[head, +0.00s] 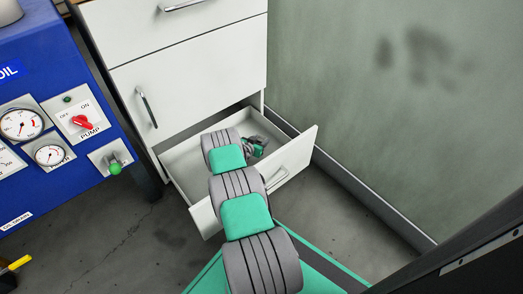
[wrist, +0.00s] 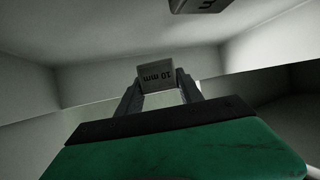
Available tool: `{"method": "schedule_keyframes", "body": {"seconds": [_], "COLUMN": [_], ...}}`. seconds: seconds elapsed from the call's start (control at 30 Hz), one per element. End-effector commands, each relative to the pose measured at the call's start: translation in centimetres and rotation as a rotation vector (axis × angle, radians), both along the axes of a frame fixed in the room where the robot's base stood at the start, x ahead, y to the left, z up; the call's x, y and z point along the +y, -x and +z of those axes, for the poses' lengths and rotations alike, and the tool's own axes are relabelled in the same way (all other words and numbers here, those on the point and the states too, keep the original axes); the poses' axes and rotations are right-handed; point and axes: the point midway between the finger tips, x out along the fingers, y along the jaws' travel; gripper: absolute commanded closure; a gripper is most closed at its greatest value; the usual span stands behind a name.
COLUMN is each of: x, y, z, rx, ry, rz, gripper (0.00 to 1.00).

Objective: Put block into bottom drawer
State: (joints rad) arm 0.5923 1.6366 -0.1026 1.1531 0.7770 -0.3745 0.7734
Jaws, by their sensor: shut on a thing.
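In the head view my gripper (head: 257,146) is over or inside the open bottom drawer (head: 184,165) of the white cabinet. The held block is not clearly visible there. The drawer's pale walls and floor surround the block in the wrist view. I cannot tell whether the block touches the drawer floor.
Another dark block (wrist: 200,4) with lettering shows at the top edge of the wrist view. The white cabinet (head: 190,70) has shut fronts above the open drawer. A blue gauge panel (head: 60,110) stands left, and a grey-green wall (head: 390,110) stands right.

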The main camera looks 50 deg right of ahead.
Motion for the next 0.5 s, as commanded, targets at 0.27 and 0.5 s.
{"method": "schedule_keyframes", "body": {"seconds": [0.27,0.5], "x": [-1.6,-1.6], "y": [-0.1,-0.2], "z": [-3.4,-4.3], "rx": [-0.003,-0.004], "ry": [0.003,0.004], "rz": [0.001,0.002], "gripper": [1.00,1.00]}}
